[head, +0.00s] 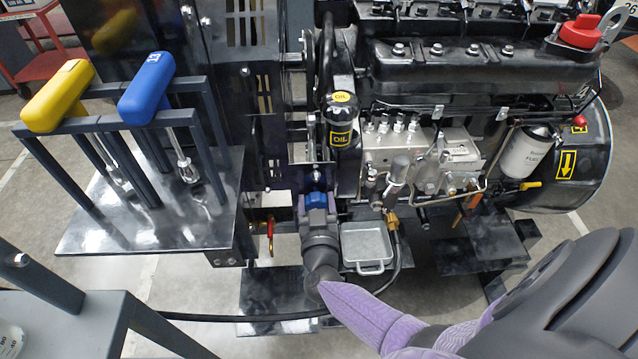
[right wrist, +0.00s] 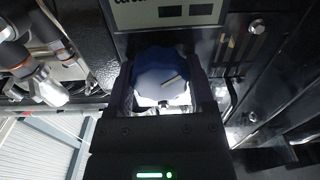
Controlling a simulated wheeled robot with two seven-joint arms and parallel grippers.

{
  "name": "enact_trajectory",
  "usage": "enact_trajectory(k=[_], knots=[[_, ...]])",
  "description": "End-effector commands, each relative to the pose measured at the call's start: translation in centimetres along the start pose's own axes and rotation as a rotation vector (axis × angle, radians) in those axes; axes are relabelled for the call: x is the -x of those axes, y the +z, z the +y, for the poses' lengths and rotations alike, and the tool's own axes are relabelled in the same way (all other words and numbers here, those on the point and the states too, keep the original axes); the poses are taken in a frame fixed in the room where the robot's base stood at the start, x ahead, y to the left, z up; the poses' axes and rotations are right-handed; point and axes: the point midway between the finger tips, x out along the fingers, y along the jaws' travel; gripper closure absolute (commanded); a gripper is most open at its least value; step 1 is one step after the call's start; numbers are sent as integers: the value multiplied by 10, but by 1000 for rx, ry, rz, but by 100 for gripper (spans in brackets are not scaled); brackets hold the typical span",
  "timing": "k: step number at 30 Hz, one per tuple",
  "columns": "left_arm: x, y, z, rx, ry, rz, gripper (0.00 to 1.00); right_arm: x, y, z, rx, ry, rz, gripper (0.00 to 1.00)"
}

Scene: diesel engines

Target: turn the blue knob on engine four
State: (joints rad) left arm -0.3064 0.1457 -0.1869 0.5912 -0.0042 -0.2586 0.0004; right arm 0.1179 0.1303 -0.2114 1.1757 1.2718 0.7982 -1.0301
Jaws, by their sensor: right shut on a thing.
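The blue knob (head: 317,200) sits low on the engine's left side in the head view, below the black oil filter (head: 341,122). My right gripper (head: 317,194) reaches it from below and is shut on it. In the right wrist view the knob (right wrist: 162,76) lies between the two fingers of the right gripper (right wrist: 163,92), with a short pale mark on its face. The fingers hide the knob's sides. My left gripper is not in view.
A metal stand (head: 150,215) at the left holds a yellow-handled tool (head: 58,95) and a blue-handled tool (head: 147,87). A red-handled valve (head: 270,228) is left of the gripper. A grey tray (head: 367,245) and a black hose (head: 250,317) lie close by.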

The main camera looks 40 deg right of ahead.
Motion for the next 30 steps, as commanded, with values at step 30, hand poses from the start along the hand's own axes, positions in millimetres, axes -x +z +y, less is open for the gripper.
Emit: enact_trajectory(k=[30], knots=[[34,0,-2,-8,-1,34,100,0,0,-2,575,-1,1,90]])
